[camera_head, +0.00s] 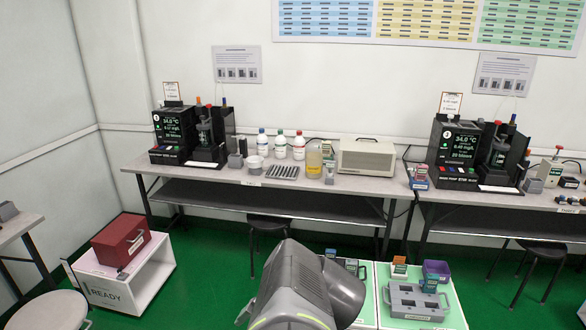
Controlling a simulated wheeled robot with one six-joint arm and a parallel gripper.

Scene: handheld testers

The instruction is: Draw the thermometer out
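A black tester (172,132) with a lit screen stands at the left on the back bench. Beside each screen is a black stand, at left (205,135) and at right (497,155), with upright pieces that have coloured tops, some red, orange or blue. I cannot tell which piece, if any, is the thermometer. My grey arm rises at the bottom middle, well short of the benches. My gripper is not visible.
Bottles (280,145), a white cup (254,163), a slotted rack (282,172) and a beige box (366,158) stand on the left bench. A red box (121,240) sits on a white cart (150,280). Low trays (417,303) lie near my arm. Stools (268,225) stand under the benches.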

